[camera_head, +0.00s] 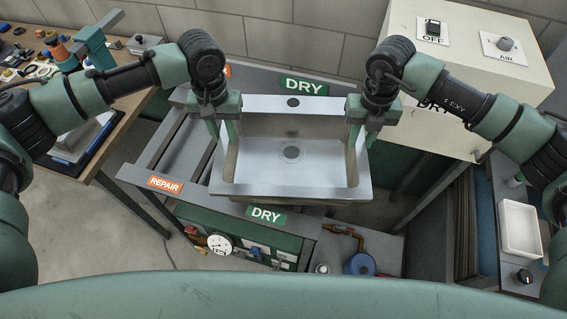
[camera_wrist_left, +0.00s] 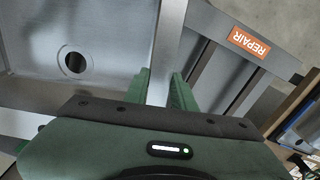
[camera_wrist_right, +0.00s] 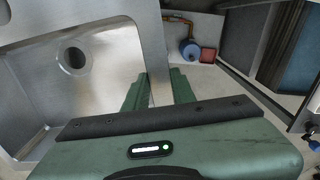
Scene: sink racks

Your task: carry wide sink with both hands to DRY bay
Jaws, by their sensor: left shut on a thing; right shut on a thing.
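The wide sink (camera_head: 292,191) is a grey metal basin with a drain hole, held level between my two grippers in the head view. My left gripper (camera_head: 224,128) is shut on its left rim, and my right gripper (camera_head: 359,130) is shut on its right rim. The basin also shows in the left wrist view (camera_wrist_left: 110,40) and the right wrist view (camera_wrist_right: 100,95). The DRY bay has a green DRY sign at the back (camera_head: 304,86) and another at the front (camera_head: 266,215). The sink is over this bay; whether it touches the rack is hidden.
The REPAIR bay, with an orange sign (camera_head: 165,184), lies to the left with bare rails. A cream box with switches (camera_head: 470,70) stands at the back right. A workbench with tools (camera_head: 60,70) is at the left. A white tray (camera_head: 519,228) sits at the right.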

